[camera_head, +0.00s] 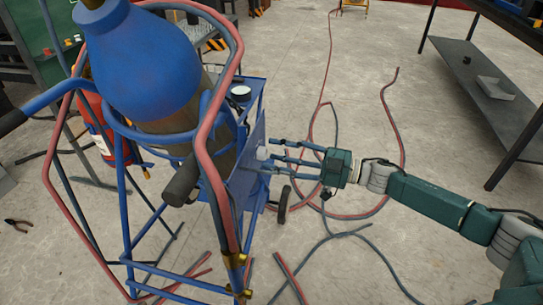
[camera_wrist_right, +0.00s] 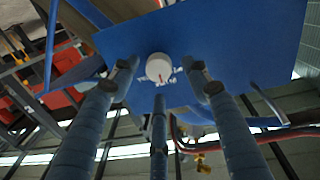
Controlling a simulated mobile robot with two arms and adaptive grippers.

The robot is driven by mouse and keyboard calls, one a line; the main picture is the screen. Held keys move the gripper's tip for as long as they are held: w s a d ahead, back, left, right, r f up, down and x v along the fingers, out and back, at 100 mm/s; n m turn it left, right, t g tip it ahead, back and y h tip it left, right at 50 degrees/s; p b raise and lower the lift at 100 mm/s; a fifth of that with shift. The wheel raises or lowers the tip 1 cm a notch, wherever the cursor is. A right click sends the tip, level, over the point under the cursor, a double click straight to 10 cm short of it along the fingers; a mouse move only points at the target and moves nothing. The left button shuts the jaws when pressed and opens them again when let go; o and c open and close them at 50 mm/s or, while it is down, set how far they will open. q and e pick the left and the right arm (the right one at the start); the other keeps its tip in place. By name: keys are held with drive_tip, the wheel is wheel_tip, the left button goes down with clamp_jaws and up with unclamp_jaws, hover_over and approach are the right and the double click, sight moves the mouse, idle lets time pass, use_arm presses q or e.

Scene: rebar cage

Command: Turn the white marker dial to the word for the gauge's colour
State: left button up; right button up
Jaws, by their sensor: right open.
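A white marker dial (camera_head: 262,153) sits on the blue panel (camera_head: 246,182) at the side of the blue cart. In the right wrist view the dial (camera_wrist_right: 159,66) has a small red mark on its lower part. Small white words surround it on the panel (camera_wrist_right: 230,45), too small to read. A round gauge (camera_head: 240,92) with a pale face and dark rim is on the cart above the panel; its colour is unclear. My right gripper (camera_head: 273,156) has three fingers, spread open and empty, pointing at the dial from the right. The fingertips are around the dial's outline; contact is unclear. My left gripper is out of view.
The cart holds a large blue-topped cylinder (camera_head: 145,60), with red and dark hoses (camera_head: 222,190) looped around it. A red extinguisher (camera_head: 98,125) is behind it. Hoses lie across the floor. A grey shelf table (camera_head: 470,85) is at the right; floor between is open.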

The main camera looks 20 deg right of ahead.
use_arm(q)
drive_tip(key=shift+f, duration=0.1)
use_arm(e)
drive_tip(key=shift+x, duration=0.9)
drive_tip(key=shift+c, duration=0.5)
drive_tip(key=c, duration=1)
drive_tip(key=shift+c, duration=0.2)
